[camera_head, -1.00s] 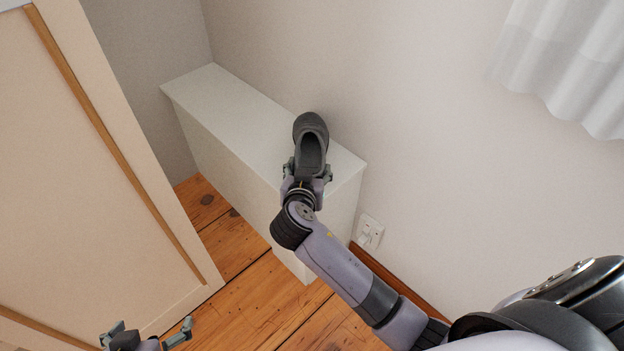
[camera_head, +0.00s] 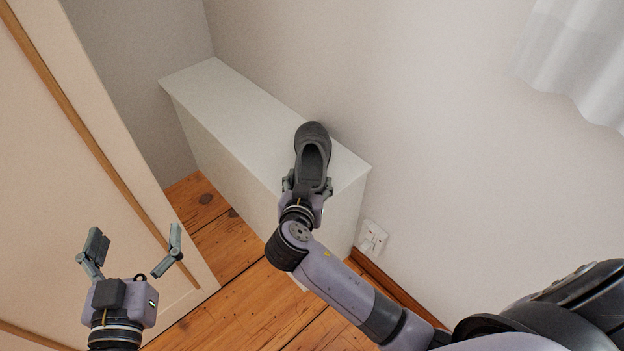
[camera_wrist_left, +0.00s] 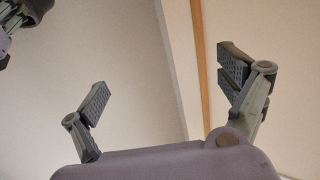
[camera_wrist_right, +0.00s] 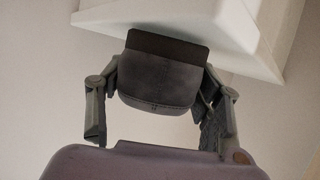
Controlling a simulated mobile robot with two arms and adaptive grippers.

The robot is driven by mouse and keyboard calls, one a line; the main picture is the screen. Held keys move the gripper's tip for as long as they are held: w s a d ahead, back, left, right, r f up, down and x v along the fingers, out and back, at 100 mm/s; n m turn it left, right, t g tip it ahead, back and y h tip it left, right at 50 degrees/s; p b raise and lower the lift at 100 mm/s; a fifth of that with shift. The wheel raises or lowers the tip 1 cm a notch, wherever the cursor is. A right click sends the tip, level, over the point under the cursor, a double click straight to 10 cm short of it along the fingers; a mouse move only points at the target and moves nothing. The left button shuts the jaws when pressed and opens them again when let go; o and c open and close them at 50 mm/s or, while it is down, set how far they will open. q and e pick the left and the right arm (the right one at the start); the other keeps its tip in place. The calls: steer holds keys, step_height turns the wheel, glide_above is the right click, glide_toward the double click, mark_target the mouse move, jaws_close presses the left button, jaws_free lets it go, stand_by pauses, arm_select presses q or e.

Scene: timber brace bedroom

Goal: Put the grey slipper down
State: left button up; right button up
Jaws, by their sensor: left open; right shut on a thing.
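The grey slipper (camera_head: 313,150) is over the right end of a white ledge (camera_head: 235,105) in the head view, toe away from me and opening up. My right gripper (camera_head: 306,186) is shut on its heel end. The right wrist view shows the slipper's heel (camera_wrist_right: 160,80) between the fingers, with the white ledge (camera_wrist_right: 225,22) behind it. I cannot tell whether the sole touches the ledge top. My left gripper (camera_head: 136,252) is open and empty at the lower left, and its spread fingers show in the left wrist view (camera_wrist_left: 170,95).
A cream door or cabinet panel (camera_head: 75,150) stands at the left, close to my left gripper. A wall socket (camera_head: 372,237) is right of the ledge, and a white curtain (camera_head: 585,60) hangs at upper right. The ledge's left part is bare.

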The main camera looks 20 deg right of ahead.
steer(key=shift+f, duration=0.1)
stand_by(0.3)
steer(key=o, duration=1.2)
